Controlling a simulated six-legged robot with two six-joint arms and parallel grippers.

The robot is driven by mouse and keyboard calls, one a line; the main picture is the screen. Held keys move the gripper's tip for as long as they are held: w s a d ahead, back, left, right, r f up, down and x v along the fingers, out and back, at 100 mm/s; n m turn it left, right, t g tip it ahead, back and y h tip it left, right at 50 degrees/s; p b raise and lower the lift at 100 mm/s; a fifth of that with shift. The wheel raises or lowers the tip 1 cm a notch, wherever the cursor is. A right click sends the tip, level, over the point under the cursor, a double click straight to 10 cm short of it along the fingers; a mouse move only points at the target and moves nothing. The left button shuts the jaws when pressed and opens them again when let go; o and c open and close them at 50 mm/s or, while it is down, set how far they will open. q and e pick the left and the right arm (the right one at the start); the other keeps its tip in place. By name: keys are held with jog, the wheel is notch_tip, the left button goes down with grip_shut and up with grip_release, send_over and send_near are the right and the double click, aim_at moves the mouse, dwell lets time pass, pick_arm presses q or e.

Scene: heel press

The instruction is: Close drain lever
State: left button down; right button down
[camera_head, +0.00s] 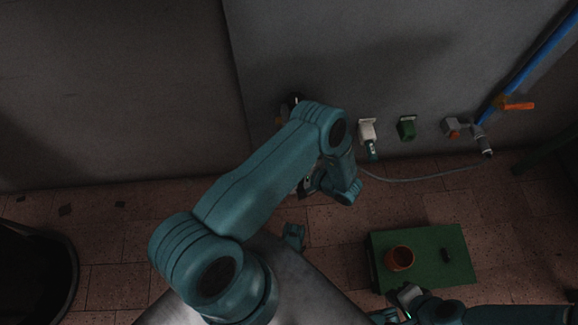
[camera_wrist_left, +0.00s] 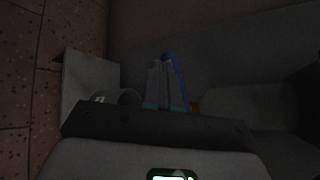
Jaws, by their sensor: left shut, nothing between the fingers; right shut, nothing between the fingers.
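An orange lever handle (camera_head: 517,106) sticks out to the right beside the blue pipe on the wall, at the upper right of the head view. I cannot tell for sure whether it is the drain lever. A dark fitting with a brownish part (camera_head: 289,107) on the wall is partly hidden behind my left arm. My left arm crosses the middle of the head view, and its fingertips are hidden there. In the left wrist view my left gripper (camera_wrist_left: 166,84) is shut and empty. My right gripper (camera_head: 382,316) is low at the bottom right, shut and empty, far from the wall fittings.
A green table (camera_head: 430,275) at the lower right bears an orange-brown pot (camera_head: 399,258) and a small dark item. A dark round bin (camera_head: 70,265) stands lower left.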

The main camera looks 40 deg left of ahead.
pick_arm(q)
jog(key=shift+w, duration=0.15)
pick_arm(e)
jog(key=shift+f, duration=0.1)
pick_arm(q)
jog(key=shift+w+d+r+b, duration=0.1)
jog(key=shift+w+d+b, duration=0.3)
jog(key=shift+w+d, duration=0.1)
pick_arm(e)
jog(key=shift+f, duration=0.35)
jog(key=shift+w, duration=0.1)
